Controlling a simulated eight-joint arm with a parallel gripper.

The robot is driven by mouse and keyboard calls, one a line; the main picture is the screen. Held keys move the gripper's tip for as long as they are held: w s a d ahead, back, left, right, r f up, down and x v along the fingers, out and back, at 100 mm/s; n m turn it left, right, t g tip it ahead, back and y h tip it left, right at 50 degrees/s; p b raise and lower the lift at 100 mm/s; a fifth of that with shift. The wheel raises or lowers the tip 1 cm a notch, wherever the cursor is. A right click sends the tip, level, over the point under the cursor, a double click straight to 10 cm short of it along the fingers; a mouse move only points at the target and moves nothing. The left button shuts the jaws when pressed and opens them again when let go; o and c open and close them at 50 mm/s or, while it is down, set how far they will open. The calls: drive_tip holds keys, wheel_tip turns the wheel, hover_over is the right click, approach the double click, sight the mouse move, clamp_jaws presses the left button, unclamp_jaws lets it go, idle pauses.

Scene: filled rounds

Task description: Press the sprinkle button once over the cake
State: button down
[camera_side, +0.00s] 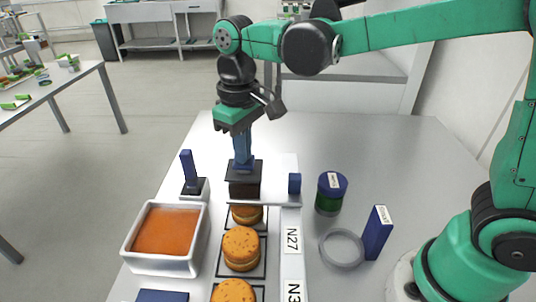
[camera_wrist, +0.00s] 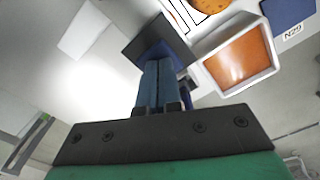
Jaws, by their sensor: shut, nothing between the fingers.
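In the side view a dark sprinkle dispenser (camera_side: 244,186) stands on a white cross-piece over the farthest round cake (camera_side: 246,214). The dispenser hides part of that cake. My gripper (camera_side: 243,162) points down with its blue fingers together, its tips at the dispenser's top. In the wrist view the closed fingers (camera_wrist: 160,82) reach toward a dark square top (camera_wrist: 171,34). The fingers cover the button area, so I cannot tell whether the button is pressed. Two more golden round cakes (camera_side: 241,247) sit in the same row nearer the camera.
A white tray (camera_side: 193,264) of orange filling stands left of the cakes. A blue-handled tool (camera_side: 188,168) is behind it. To the right are a blue-lidded jar (camera_side: 331,194), a grey ring (camera_side: 325,250) and an upright blue box (camera_side: 376,235). The far tabletop is clear.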

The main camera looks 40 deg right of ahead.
drive_tip(key=shift+f, duration=0.3)
drive_tip(key=shift+r, duration=1.55)
drive_tip(key=shift+r, duration=0.1)
drive_tip(key=shift+r, duration=2.95)
drive_tip(key=s+d+f+m+t, duration=0.3)
drive_tip(key=s+d+f+t, duration=0.3)
drive_tip(key=d+f, duration=0.3)
drive_tip(key=shift+s+t, duration=0.4)
drive_tip(key=shift+t, duration=0.2)
